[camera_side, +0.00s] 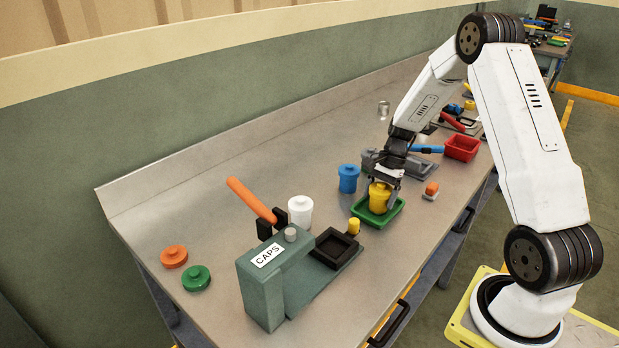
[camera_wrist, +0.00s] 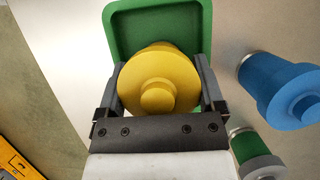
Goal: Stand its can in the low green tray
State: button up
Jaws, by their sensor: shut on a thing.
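My gripper (camera_side: 384,183) is shut on a yellow can with a yellow knobbed lid (camera_side: 380,197), which looks upright. In the wrist view the lid (camera_wrist: 158,82) sits between both fingers and hides most of the can body. The low green tray (camera_side: 396,209) is under the can in the side view. In the wrist view the tray (camera_wrist: 122,22) shows behind the can. The can is over or inside the tray; whether its base touches the floor of the tray I cannot tell.
A blue can (camera_side: 348,178) stands just left of the tray and a white can (camera_side: 300,211) farther left. The green CAPS press (camera_side: 268,285) with its orange lever is at the front left.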

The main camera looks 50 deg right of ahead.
jog(key=shift+f, duration=0.1)
jog(key=o, duration=1.3)
jog(key=shift+c, duration=0.2)
jog(key=v, duration=1.2)
